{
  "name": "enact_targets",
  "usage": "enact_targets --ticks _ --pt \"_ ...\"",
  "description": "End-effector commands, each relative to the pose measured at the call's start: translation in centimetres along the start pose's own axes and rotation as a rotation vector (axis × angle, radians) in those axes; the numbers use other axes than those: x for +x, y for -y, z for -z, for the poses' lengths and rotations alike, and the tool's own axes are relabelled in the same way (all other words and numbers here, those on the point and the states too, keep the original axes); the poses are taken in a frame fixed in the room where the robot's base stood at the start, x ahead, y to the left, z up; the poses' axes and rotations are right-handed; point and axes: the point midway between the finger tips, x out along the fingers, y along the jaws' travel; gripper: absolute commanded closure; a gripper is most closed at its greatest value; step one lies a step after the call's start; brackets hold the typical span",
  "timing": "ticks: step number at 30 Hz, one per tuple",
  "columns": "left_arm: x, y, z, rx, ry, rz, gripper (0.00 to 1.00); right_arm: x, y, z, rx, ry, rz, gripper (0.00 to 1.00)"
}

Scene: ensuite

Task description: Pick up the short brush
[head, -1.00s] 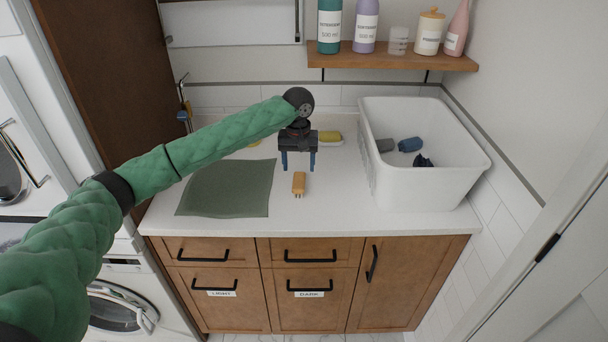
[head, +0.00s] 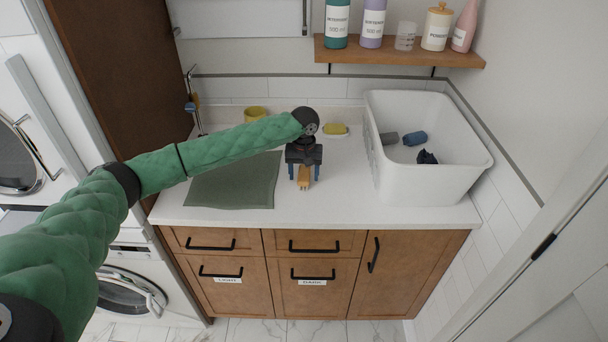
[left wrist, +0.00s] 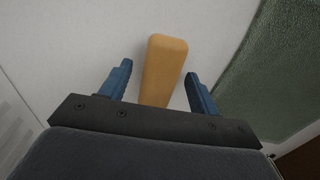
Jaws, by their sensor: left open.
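The short brush (head: 304,184) lies on the white counter, showing a tan wooden body. In the left wrist view its tan body (left wrist: 165,65) lies between the two blue fingers, with a gap on each side. My left gripper (head: 304,176) is open above the brush, its fingers at either side of it. The gripper's dark body hides part of the brush in the head view. It also shows in the left wrist view (left wrist: 158,85). My right gripper is not in view.
A green cloth (head: 232,186) lies left of the brush. A white tub (head: 425,188) holding dark bundles stands at the right. A yellow sponge (head: 335,129) and a yellow cup (head: 255,114) are behind. The counter front is clear.

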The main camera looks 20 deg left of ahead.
Motion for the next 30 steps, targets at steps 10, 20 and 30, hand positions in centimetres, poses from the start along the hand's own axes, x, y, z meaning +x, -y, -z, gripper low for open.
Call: enact_targets --ticks 10,20,30 --pt "0.2 0.0 0.0 0.001 -0.001 0.0 0.5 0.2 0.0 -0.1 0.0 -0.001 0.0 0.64" --pt "0.2 0.0 0.0 0.001 -0.001 0.0 0.87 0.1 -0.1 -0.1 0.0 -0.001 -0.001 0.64" --pt "-0.8 -0.1 0.1 0.0 -0.002 -0.001 0.87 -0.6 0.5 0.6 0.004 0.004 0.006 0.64"
